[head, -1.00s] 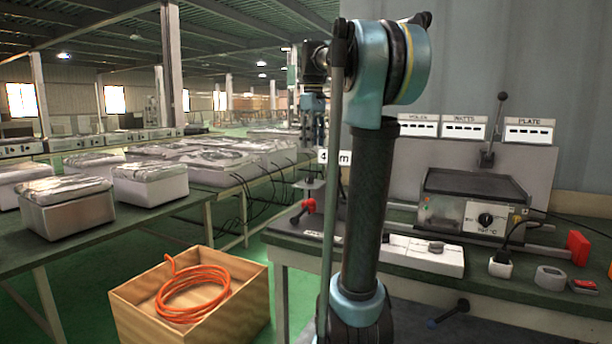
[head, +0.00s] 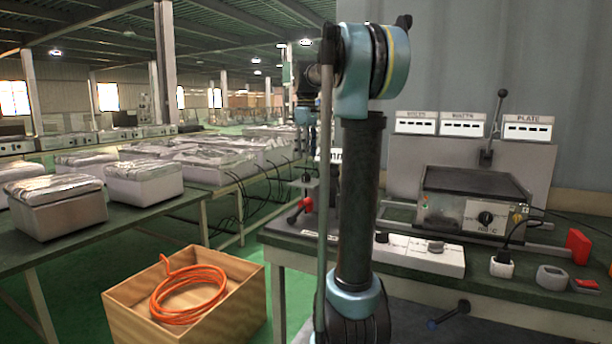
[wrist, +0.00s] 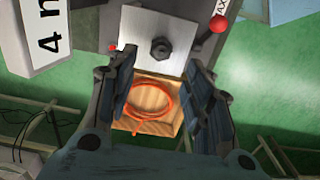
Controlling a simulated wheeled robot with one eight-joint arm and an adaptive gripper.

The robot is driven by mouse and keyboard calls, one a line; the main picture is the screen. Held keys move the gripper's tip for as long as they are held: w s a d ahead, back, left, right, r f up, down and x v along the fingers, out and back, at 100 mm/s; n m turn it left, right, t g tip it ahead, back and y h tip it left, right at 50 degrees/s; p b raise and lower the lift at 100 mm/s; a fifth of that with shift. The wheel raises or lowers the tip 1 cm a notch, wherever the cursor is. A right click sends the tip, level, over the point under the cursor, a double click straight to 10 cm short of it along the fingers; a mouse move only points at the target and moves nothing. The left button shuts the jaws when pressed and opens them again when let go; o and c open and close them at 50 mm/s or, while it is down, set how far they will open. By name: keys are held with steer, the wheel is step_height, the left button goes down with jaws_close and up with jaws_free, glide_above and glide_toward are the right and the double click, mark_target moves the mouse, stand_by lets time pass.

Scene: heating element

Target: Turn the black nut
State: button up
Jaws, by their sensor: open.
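The black nut (wrist: 161,48) sits on a pale square plate (wrist: 140,22) in the wrist view. My gripper (wrist: 161,64) is open, with one dark finger on each side of the picture below the nut. Nothing is held between the fingers. The nut shows just beyond the fingertips, roughly centred between them; I cannot tell the exact gap.
A heater box (head: 475,205) and a white switch strip (head: 425,255) lie right. A wooden crate with orange hose (head: 190,330) is on the floor.

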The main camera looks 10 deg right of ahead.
mark_target(306, 178)
step_height(306, 178, down, 8)
steer(key=shift+f, duration=0.1)
stand_by(0.4)
steer(key=c, duration=1)
